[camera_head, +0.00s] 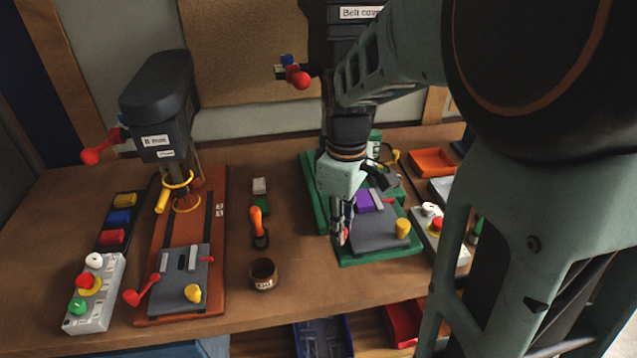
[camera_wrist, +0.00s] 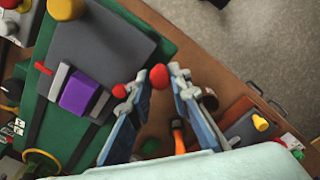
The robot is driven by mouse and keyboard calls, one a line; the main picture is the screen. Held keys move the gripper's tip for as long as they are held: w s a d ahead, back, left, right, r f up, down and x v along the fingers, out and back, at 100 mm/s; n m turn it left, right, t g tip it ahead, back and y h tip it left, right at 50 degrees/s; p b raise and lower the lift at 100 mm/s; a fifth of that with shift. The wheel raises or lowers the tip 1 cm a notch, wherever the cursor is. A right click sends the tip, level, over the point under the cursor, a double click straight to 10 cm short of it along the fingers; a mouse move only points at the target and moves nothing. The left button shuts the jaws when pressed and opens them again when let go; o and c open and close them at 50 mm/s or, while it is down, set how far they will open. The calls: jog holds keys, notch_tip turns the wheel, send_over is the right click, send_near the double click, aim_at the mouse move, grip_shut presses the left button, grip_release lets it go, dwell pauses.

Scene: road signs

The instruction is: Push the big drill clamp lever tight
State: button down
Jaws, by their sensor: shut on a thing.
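The drill with the green base (camera_head: 375,258) stands at the right in the head view, under my arm. Its grey vise (camera_head: 378,233) holds a purple block (camera_head: 363,201), which also shows in the wrist view (camera_wrist: 80,92). The clamp lever's red knob (camera_wrist: 159,77) sits between my fingertips in the wrist view, beside the vise. My gripper (camera_head: 341,234) is shut on this knob, at the left edge of the green base. My fingers hide most of the lever arm.
The other drill (camera_head: 157,105) stands left on an orange base with its own red lever (camera_head: 141,291). A button box (camera_head: 441,236) is right of the green base.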

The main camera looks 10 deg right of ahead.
aim_at(359, 242)
jog(key=n, duration=0.1)
jog(key=d+n, duration=0.2)
jog(key=shift+s+n+b, duration=0.25)
jog(key=shift+n+b, duration=0.15)
jog(key=shift+d+n, duration=0.95)
jog(key=shift+n, duration=0.55)
jog(key=c, duration=1.8)
grip_release()
jog(key=shift+o, duration=0.2)
jog(key=shift+r, duration=0.1)
notch_tip(359, 242, up, 12)
